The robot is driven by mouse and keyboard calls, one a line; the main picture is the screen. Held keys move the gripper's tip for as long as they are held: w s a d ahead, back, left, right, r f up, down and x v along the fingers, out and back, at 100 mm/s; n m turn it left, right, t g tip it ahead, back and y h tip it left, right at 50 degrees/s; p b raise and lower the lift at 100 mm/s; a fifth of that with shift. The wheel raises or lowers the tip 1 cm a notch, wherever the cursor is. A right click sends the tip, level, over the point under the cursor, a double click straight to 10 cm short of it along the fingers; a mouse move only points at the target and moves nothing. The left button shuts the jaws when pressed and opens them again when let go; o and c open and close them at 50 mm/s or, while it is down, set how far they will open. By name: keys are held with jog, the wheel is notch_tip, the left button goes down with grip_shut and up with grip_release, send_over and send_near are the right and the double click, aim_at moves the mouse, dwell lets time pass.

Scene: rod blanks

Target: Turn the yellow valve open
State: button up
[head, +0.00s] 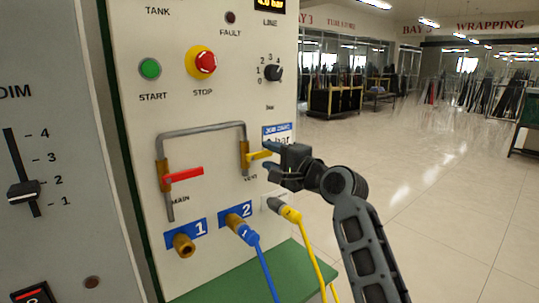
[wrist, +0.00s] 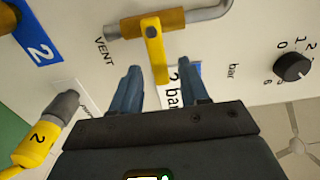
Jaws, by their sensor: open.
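The yellow valve lever (head: 259,155) sticks out to the right from its brass body (head: 244,157) on the panel, across the pipe, beside the VENT label. In the wrist view the yellow lever (wrist: 156,50) points down from the brass body toward my gripper. My gripper (head: 268,158) is open in front of the panel, just right of the lever. In the wrist view my gripper (wrist: 163,76) has a blue finger on each side of the lever's free end. I see no finger touching it.
A red lever (head: 184,175) sits on the MAIN valve to the left. A grey pipe (head: 200,129) joins both valves. Below are a blue hose (head: 262,265) and a yellow hose (head: 312,245) with plugs. A black knob (head: 273,73) and a red stop button (head: 205,62) sit above.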

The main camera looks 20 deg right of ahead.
jog(key=shift+w+a, duration=0.15)
jog(key=shift+w, duration=0.35)
grip_shut()
